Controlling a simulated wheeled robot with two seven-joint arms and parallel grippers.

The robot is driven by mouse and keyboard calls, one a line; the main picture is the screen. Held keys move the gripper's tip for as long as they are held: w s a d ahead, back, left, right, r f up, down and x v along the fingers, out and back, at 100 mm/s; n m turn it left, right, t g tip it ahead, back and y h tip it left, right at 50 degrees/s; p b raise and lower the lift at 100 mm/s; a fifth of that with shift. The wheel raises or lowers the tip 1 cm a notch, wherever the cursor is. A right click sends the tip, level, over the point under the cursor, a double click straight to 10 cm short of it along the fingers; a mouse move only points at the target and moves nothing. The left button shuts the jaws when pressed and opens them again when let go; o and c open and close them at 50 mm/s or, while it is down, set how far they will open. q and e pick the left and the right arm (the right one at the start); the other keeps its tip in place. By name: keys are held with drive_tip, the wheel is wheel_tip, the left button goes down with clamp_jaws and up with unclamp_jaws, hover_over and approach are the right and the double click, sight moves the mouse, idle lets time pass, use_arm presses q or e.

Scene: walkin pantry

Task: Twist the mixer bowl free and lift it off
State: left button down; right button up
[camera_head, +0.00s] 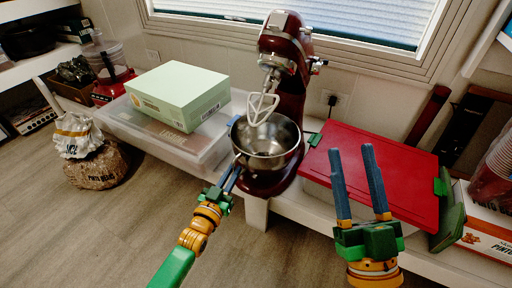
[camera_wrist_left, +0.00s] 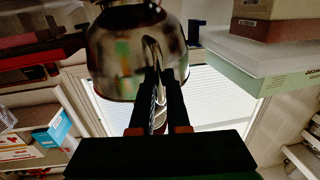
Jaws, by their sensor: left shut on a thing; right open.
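The steel mixer bowl (camera_head: 268,146) sits upright on the base of the dark red stand mixer (camera_head: 286,62), under the white flat beater (camera_head: 262,108). My left gripper (camera_head: 233,168) is at the bowl's front left side, shut on its handle. In the left wrist view the bowl (camera_wrist_left: 125,50) fills the upper middle, and the handle (camera_wrist_left: 152,50) runs down between the fingers of my left gripper (camera_wrist_left: 160,85). My right gripper (camera_head: 358,182) is open and empty, pointing up in front of the red lid, apart from the bowl. The bowl's underside is hidden in the head view.
A pale green box (camera_head: 180,92) stands on a clear bin (camera_head: 190,146) left of the mixer. A red-lidded bin (camera_head: 400,178) is close on the right. A window is behind the mixer. Bags (camera_head: 82,150) are on the floor at left; the floor in front is clear.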

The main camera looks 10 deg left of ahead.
use_arm(q)
drive_tip(key=shift+s+d, duration=0.4)
drive_tip(key=shift+d, duration=0.25)
drive_tip(key=shift+p, duration=0.3)
drive_tip(key=shift+s+d, duration=0.15)
drive_tip(key=shift+d, duration=0.25)
drive_tip(key=shift+s+d, duration=0.15)
drive_tip(key=shift+d, duration=0.2)
drive_tip(key=shift+d, duration=0.1)
drive_tip(key=shift+s+d+p, duration=0.2)
drive_tip(key=shift+d+p, duration=0.15)
drive_tip(key=shift+d, duration=0.3)
drive_tip(key=shift+s+d, duration=0.15)
drive_tip(key=shift+d, duration=0.6)
